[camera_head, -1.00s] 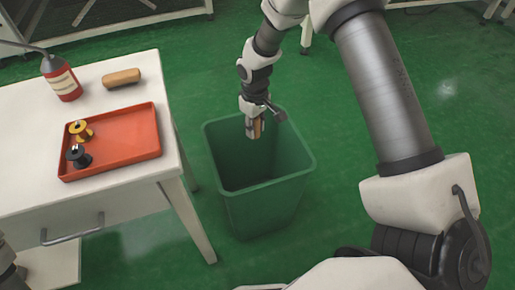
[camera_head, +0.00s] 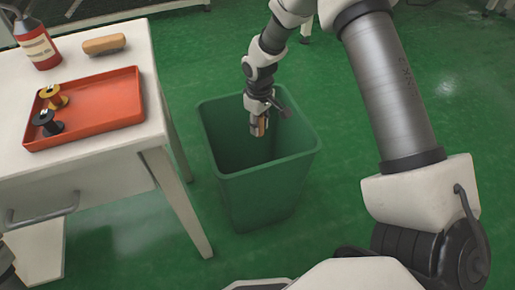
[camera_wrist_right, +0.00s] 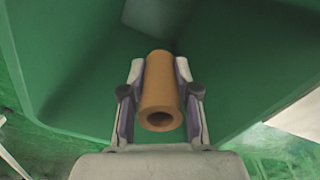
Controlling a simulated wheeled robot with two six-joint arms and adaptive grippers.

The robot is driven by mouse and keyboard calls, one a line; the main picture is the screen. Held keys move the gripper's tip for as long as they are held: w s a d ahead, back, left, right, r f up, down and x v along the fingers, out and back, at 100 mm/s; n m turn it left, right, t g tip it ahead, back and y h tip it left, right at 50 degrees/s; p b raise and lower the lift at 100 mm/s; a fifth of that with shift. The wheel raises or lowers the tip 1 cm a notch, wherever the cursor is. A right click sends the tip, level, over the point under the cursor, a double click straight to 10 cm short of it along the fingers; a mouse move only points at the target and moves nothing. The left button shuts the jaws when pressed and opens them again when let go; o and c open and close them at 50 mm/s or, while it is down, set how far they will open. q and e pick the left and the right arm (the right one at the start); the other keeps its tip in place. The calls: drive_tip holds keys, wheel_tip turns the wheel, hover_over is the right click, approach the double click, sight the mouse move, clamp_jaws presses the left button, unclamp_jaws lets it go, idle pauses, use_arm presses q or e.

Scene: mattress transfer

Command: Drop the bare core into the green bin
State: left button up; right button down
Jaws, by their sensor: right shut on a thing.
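The bare core is a plain tan hollow tube, seen large in the right wrist view (camera_wrist_right: 161,88) between my two fingers. My right gripper (camera_head: 259,127) is shut on it and points down over the opening of the green bin (camera_head: 262,195). In the head view the core is mostly hidden by the fingers. In the right wrist view the bin's green inner walls (camera_wrist_right: 75,70) lie behind and around the gripper. My left gripper is not clearly in view; only a dark part of my left arm shows at the lower left edge.
A white table (camera_head: 95,180) stands left of the bin.

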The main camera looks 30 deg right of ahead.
drive_tip(key=c, duration=0.8)
unclamp_jaws()
wheel_tip(320, 180, up, 12)
drive_tip(key=shift+r, duration=0.1)
